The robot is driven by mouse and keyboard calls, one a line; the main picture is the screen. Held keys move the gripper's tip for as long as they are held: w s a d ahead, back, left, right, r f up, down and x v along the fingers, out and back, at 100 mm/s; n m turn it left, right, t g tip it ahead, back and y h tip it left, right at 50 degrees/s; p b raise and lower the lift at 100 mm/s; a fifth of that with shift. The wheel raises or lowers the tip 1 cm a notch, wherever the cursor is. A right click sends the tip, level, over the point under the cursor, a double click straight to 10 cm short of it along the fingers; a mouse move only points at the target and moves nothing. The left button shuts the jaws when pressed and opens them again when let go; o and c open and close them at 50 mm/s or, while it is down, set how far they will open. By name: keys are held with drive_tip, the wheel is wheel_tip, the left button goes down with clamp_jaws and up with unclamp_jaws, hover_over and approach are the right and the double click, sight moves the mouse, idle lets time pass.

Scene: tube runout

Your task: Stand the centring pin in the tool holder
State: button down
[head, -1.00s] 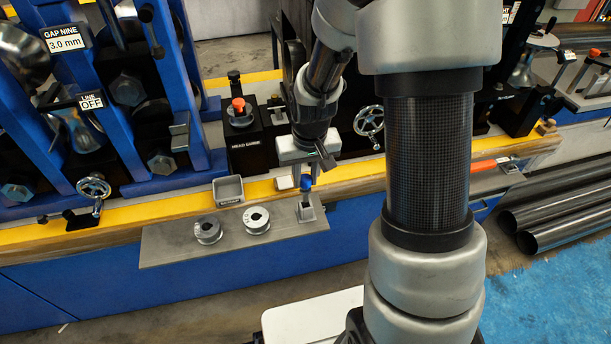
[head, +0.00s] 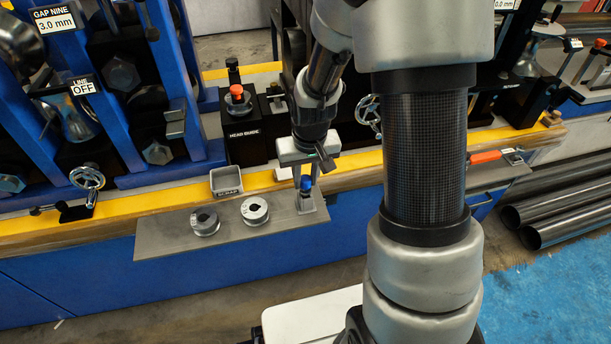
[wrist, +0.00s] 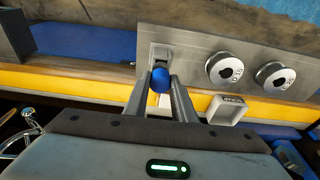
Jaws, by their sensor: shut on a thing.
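The centring pin shows as a blue rounded head (head: 306,183), which is also in the wrist view (wrist: 161,80). My gripper (wrist: 161,86) is shut on it, with one finger on each side. The tool holder (head: 308,205) is a grey square socket at the right end of a grey plate. It shows just beyond the blue head in the wrist view (wrist: 160,54). The pin is over the holder in the head view. The pin's lower part is hidden, so I cannot tell whether its tip is inside the socket.
Two metal rings (head: 205,222) (head: 255,211) lie on the grey plate (head: 160,240), left of the holder. A small grey tray (head: 226,180) stands behind them on the yellow edge. The black head guide block (head: 244,135) with a red knob stands behind. A handwheel (head: 368,110) is to the right.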

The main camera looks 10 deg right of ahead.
drive_tip(key=shift+f+b, duration=0.45)
drive_tip(key=shift+f, duration=0.25)
drive_tip(key=c, duration=1.4)
unclamp_jaws()
drive_tip(key=shift+r, duration=0.15)
